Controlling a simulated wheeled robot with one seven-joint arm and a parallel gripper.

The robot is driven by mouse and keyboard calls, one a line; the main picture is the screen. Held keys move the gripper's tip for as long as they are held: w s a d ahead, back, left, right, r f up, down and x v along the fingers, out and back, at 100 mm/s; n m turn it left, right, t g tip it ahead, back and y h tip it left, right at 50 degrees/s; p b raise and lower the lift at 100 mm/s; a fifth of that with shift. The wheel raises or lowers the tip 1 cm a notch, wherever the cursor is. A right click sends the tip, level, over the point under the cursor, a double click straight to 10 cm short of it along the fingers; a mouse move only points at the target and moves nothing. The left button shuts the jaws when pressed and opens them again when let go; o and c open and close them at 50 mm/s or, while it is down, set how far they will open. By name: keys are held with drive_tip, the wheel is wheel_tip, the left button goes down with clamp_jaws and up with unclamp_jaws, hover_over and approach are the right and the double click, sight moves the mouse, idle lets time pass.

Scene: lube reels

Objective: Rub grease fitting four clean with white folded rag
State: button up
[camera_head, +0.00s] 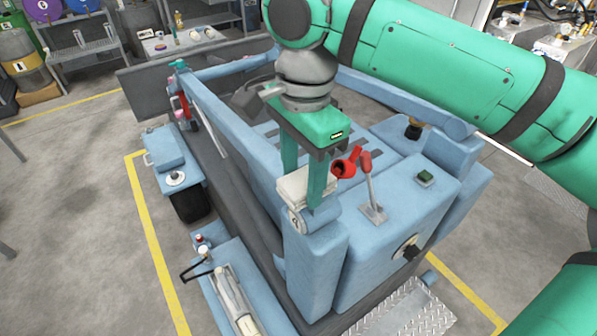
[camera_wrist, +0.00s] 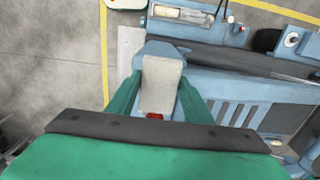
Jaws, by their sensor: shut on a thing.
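My gripper (camera_head: 304,190) points down and is shut on the white folded rag (camera_head: 301,179), which sits between its two green fingers. The rag is at the top of a blue post at the near corner of the blue machine (camera_head: 317,262). In the wrist view the rag (camera_wrist: 161,84) is a pale upright block between the fingers, over the blue part. A round pale tag (camera_head: 295,221) shows just below the rag; I cannot read its number. Grease fitting four is not visible; the rag and fingers cover that spot. I cannot tell if the rag touches the post.
A lever with a red handle (camera_head: 366,162) and a red part (camera_head: 346,162) stand just right of my gripper. A blue side unit with a pale cylinder (camera_head: 232,298) lies at the lower left. A blue box (camera_head: 164,147) stands farther left.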

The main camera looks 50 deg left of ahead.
drive_tip(key=shift+d+r, duration=0.1)
drive_tip(key=shift+d, duration=0.4)
drive_tip(key=shift+a, duration=0.1)
drive_tip(key=shift+a, duration=1.1)
drive_tip(key=shift+d+f, duration=0.1)
drive_tip(key=shift+f, duration=0.1)
drive_tip(key=shift+d+r, duration=0.1)
drive_tip(key=shift+d, duration=0.45)
drive_tip(key=shift+r, duration=0.1)
drive_tip(key=shift+r, duration=3.4)
drive_tip(key=shift+w, duration=0.1)
